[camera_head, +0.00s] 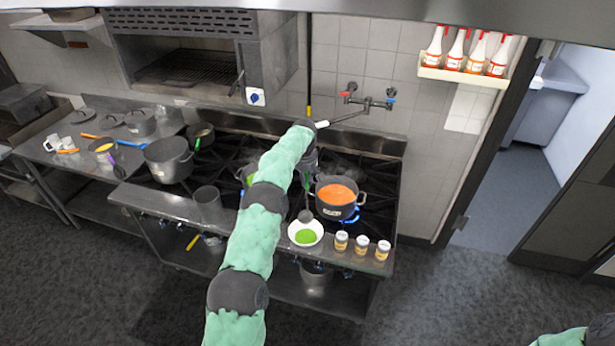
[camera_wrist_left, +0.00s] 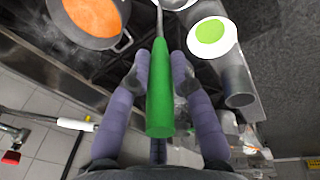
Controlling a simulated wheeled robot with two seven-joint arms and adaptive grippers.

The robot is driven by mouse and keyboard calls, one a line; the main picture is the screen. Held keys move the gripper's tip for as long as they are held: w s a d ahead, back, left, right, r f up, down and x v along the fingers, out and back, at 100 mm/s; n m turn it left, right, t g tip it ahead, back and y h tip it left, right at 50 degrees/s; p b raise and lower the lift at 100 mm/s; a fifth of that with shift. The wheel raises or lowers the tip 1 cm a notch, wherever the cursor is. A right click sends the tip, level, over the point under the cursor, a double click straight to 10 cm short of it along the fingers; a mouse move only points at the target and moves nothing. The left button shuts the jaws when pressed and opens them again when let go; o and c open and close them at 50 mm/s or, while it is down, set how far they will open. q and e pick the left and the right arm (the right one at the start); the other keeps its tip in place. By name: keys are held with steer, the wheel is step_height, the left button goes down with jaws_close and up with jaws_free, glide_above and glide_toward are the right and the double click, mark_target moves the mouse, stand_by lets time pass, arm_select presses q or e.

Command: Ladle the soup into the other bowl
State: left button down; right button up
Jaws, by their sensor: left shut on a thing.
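My left gripper (camera_head: 308,165) is shut on the green handle of a ladle; the wrist view shows the fingers (camera_wrist_left: 161,62) on both sides of the handle (camera_wrist_left: 160,100). The ladle's metal head (camera_head: 306,216) hangs at the far rim of a white bowl (camera_head: 292,237); I cannot tell if they touch. The bowl, also in the wrist view (camera_wrist_left: 231,46), holds green soup (camera_head: 307,237). A dark pot (camera_head: 335,212) of orange soup (camera_head: 337,194) stands on the stove beside it. Another pot with green contents (camera_head: 250,180) is partly hidden behind my left arm. My right gripper is out of view.
Several small jars (camera_head: 362,245) stand right of the bowl on the stove's front ledge. A metal cup (camera_head: 207,205) stands left. A large pot (camera_head: 169,160) is on the left burners. A wall faucet (camera_head: 367,102) sits behind the orange soup pot.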

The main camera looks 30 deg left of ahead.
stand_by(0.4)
arm_select(q)
steer(key=shift+r, duration=2.05)
